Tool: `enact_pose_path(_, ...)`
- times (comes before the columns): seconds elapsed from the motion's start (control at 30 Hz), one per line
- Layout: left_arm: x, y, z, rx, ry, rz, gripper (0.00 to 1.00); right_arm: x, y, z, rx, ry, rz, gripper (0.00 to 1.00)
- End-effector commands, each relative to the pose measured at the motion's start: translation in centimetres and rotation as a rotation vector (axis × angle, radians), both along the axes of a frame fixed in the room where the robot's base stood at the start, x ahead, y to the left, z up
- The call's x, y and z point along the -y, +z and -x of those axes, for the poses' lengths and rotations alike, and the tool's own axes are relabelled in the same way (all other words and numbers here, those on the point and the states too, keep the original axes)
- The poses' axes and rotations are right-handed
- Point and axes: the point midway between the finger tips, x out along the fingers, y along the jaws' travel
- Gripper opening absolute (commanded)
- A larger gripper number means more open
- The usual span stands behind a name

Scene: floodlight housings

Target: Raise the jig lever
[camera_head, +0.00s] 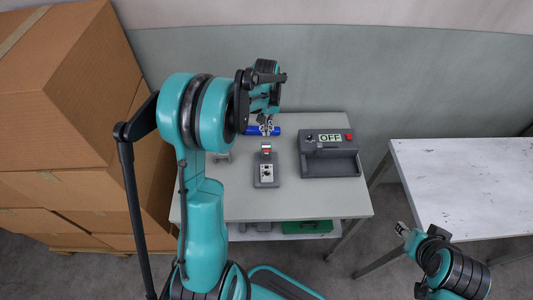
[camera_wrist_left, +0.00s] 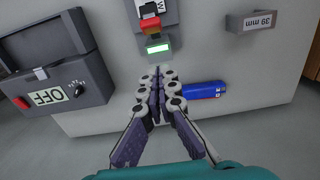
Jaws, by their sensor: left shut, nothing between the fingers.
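The jig, a small grey device (camera_head: 266,175) with a knob panel, stands at the middle of the grey table. A red part (camera_head: 266,148), seemingly its lever, is at its far end. In the left wrist view the red part (camera_wrist_left: 152,22) is near the top edge, beside a lit greenish display (camera_wrist_left: 158,48); whether it is up or down is unclear. My left gripper (camera_head: 266,130) is above the table just beyond the jig. Its fingers (camera_wrist_left: 156,75) are shut and empty, pointing toward the display without visible contact. My right gripper (camera_head: 402,229) is far off, low at right.
A dark grey box reading OFF (camera_head: 328,165), with a red button, stands right of the jig. A blue cylinder (camera_wrist_left: 203,90) lies close to my left fingers. A grey block marked 39 mm (camera_wrist_left: 252,21) is nearby. Cardboard boxes (camera_head: 60,110) crowd the left; a white table (camera_head: 465,180) stands right.

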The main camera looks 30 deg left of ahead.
Motion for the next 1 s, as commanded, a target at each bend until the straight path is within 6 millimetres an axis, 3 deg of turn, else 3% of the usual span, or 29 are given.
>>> enact_pose_path(0.27, 0.2, 0.0, 0.3, 0.0, 0.0, 0.0, 0.0, 0.0, 0.0, 0.0, 0.0, 0.0, 0.0, 0.4)
enact_pose_path(1.0, 3.4, 0.0, 5.5, 0.0, 0.0, 0.0, 0.0, 0.0, -0.1, 0.0, 0.0, 0.0, 0.0, 0.4)
